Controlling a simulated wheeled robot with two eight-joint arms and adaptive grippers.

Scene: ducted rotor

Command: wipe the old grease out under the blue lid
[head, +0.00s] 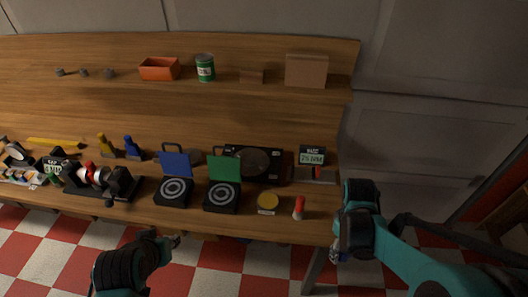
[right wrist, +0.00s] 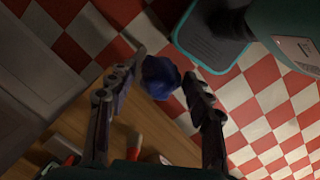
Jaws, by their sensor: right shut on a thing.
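The blue lid (head: 175,164) stands raised at the back of a black box (head: 173,197) whose top shows pale concentric rings. It is on the front part of the wooden bench. My right gripper (head: 340,254) is off the bench's right front corner, well away from the box. In the right wrist view it is shut on a crumpled dark blue wad (right wrist: 161,77), which looks like a rag. My left gripper (head: 172,241) is in front of the bench, below the blue-lidded box; its finger gap is not clear. Any grease is too small to make out.
A similar box with a green lid (head: 224,168) stands right beside it. Right of that are a yellow round tin (head: 268,202) and a red-capped white tube (head: 298,208). A black device (head: 258,161) is behind. An orange bin (head: 159,69) and green can (head: 205,68) stand far back.

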